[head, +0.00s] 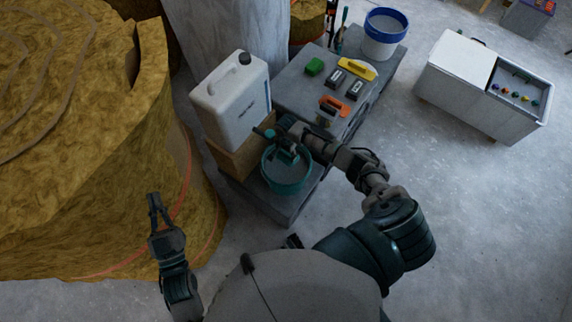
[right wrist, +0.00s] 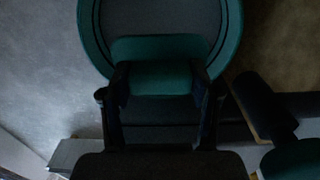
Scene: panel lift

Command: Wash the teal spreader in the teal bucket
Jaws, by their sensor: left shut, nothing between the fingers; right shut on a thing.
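The teal bucket (head: 287,186) stands on a low grey block beside a white canister. It also shows at the top of the right wrist view (right wrist: 232,45), with a dark grey inside. My right gripper (head: 286,146) is over the bucket, shut on the teal spreader (right wrist: 160,77). The spreader lies across the bucket's opening in the right wrist view, between the two fingers. How deep it sits, and whether it touches the bucket's contents, I cannot tell. My left gripper (head: 155,198) is shut and empty, away at the lower left next to the yellow rolls.
The white canister (head: 232,103) stands close to the bucket's left. A grey bench (head: 300,84) behind holds a green block, a yellow float, an orange tool and dark blocks. A white-blue bucket (head: 384,38) stands further back.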

